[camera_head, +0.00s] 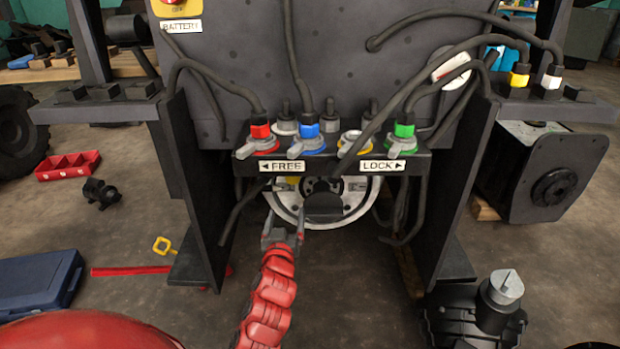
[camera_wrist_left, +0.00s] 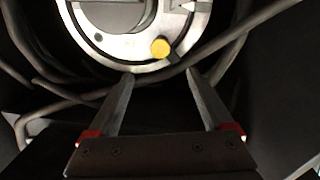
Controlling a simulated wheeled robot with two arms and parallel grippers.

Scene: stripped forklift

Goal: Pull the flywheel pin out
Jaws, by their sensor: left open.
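The flywheel (camera_head: 350,208) is a silver ring with a dark hub, under the valve panel and between two dark upright plates. It also shows at the top of the left wrist view (camera_wrist_left: 125,50). A yellow round knob (camera_wrist_left: 160,47), which looks like the flywheel pin, sits on the ring's face; a small bit of yellow (camera_head: 292,184) shows at the ring's upper left in the head view. My left gripper (camera_head: 284,228) is open and empty, in front of the ring's lower left. In the wrist view its fingers (camera_wrist_left: 160,82) point towards the ring, with the knob beyond the tips and apart from them.
The panel (camera_head: 330,168), labelled FREE and LOCK, overhangs the flywheel with coloured connectors and hoses. Dark hoses (camera_wrist_left: 50,100) hang around the ring. A red tray (camera_head: 68,168), a blue case (camera_head: 40,282) and a red bar (camera_head: 130,271) lie on the floor at left.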

